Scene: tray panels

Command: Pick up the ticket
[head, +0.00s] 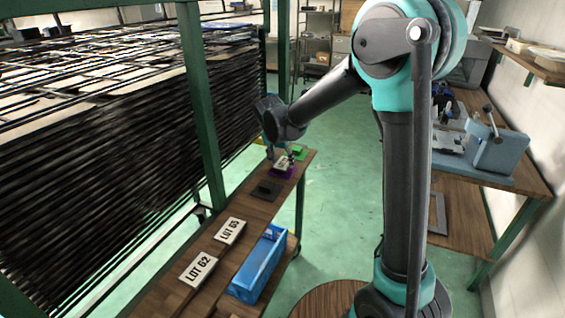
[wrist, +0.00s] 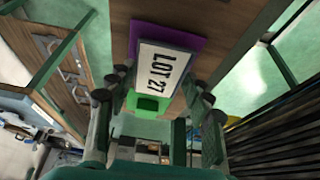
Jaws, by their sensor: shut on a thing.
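The ticket, a white card block reading LOT 27 (wrist: 162,66), sits between my gripper's fingers (wrist: 158,90) in the wrist view. My gripper is shut on it. In the head view the ticket (head: 282,163) shows small at the far end of the narrow wooden bench, over a purple panel (head: 284,173), with my gripper (head: 279,157) around it. The purple panel also shows behind the ticket in the wrist view (wrist: 187,40). I cannot tell whether the ticket touches the panel. Two other white tickets, LOT 65 (head: 230,231) and LOT 62 (head: 198,268), lie nearer on the bench.
A green panel (head: 300,152) lies beyond the purple one, and a dark panel (head: 265,190) lies nearer. A blue bin (head: 250,277) stands at the bench's right side. A green-framed rack (head: 197,100) runs along the left. The green floor (head: 338,190) right of the bench is clear.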

